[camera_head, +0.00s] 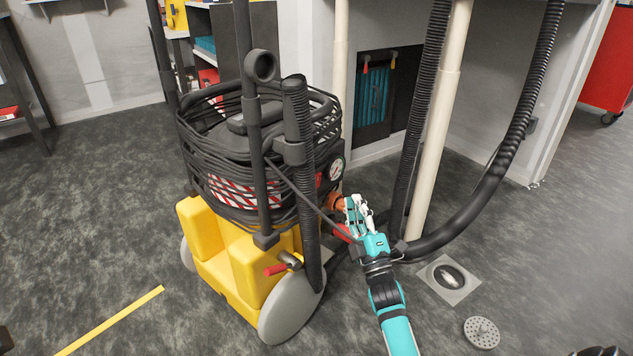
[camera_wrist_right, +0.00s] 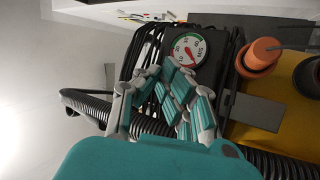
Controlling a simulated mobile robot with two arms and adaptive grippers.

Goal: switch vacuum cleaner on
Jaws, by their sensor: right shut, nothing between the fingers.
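The vacuum cleaner (camera_head: 215,262) has a yellow base, grey wheels and a black drum wrapped in dark cable. A round white gauge (camera_head: 336,168) sits on its right side, and it also shows in the right wrist view (camera_wrist_right: 187,50). An orange knob-like part (camera_head: 336,203) is below the gauge; in the right wrist view it is right of the gauge (camera_wrist_right: 262,55). My right gripper (camera_head: 355,208) is shut and empty close to this side, by the orange part. Whether it touches is unclear. I cannot tell which part is the switch. My left gripper is not in view.
A black corrugated hose (camera_head: 500,165) runs along the floor behind my right gripper. A pale pipe (camera_head: 430,150) stands behind it. A floor drain (camera_head: 449,279) and a loose round grate (camera_head: 482,332) lie to the right. The floor at left is mostly clear around a yellow stripe (camera_head: 112,320).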

